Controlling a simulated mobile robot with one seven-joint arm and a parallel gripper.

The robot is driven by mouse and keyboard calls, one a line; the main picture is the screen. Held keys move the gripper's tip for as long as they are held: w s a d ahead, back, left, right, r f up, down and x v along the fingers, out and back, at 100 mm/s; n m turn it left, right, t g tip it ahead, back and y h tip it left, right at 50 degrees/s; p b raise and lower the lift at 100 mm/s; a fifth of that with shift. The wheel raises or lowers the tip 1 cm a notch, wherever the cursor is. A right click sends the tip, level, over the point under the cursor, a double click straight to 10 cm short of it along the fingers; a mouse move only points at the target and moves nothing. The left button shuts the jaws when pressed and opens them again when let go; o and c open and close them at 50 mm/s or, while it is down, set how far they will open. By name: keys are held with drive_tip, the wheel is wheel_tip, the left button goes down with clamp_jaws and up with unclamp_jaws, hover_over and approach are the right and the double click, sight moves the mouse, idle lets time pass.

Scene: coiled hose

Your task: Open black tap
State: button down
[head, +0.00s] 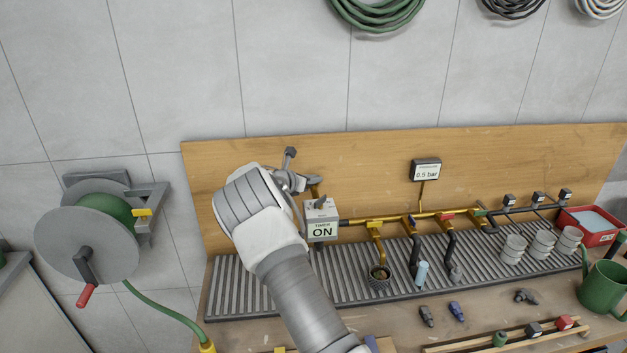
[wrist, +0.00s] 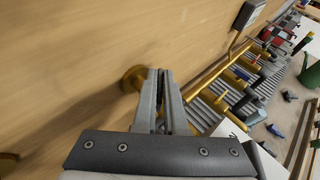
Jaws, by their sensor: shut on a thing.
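My gripper (head: 308,182) is at the brass wall fitting above the timer box (head: 322,230), which reads "ON". In the wrist view the fingers of my gripper (wrist: 160,78) are nearly together, right beside the round brass wall flange (wrist: 133,78). They are shut on a thin dark piece, which looks like the handle of the black tap; the fingers hide most of it. The brass pipe (head: 378,219) runs right from the timer box. It carries a blue-handled tap (head: 411,221) and a red-handled tap (head: 446,216).
A hose reel (head: 85,245) hangs at the left. A gauge reading 0.5 bar (head: 425,172) is on the wooden board. Below are a ribbed grey drain tray (head: 240,295), several pale cups, a red bin (head: 590,235) and a green watering can (head: 605,288).

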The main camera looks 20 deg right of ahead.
drive_tip(key=shift+f+n+t+b, duration=0.2)
drive_tip(key=shift+n+t+b, duration=0.15)
drive_tip(key=shift+b, duration=0.2)
drive_tip(key=n+t+y+b, duration=0.1)
drive_tip(key=b, duration=0.3)
drive_tip(key=n+t+y+b, duration=0.1)
drive_tip(key=b, duration=0.3)
drive_tip(key=shift+f+n+t+y, duration=0.25)
drive_tip(key=shift+n+y, duration=0.05)
drive_tip(key=shift+n, duration=0.05)
drive_tip(key=b, duration=0.2)
drive_tip(key=n+t+y+b, duration=0.1)
drive_tip(key=b, duration=0.1)
drive_tip(key=shift+d+r+n+y+b, duration=0.1)
drive_tip(key=shift+r+n+y+b, duration=0.05)
drive_tip(key=shift+n+y+b, duration=0.2)
drive_tip(key=shift+r+n+y+b, duration=0.1)
drive_tip(key=shift+n+y+b, duration=0.15)
drive_tip(key=shift+b, duration=0.45)
drive_tip(key=shift+r+t+b, duration=0.2)
drive_tip(key=shift+t+b, duration=0.1)
drive_tip(key=shift+b, duration=0.15)
drive_tip(key=c, duration=1)
unclamp_jaws()
drive_tip(key=shift+s, duration=0.15)
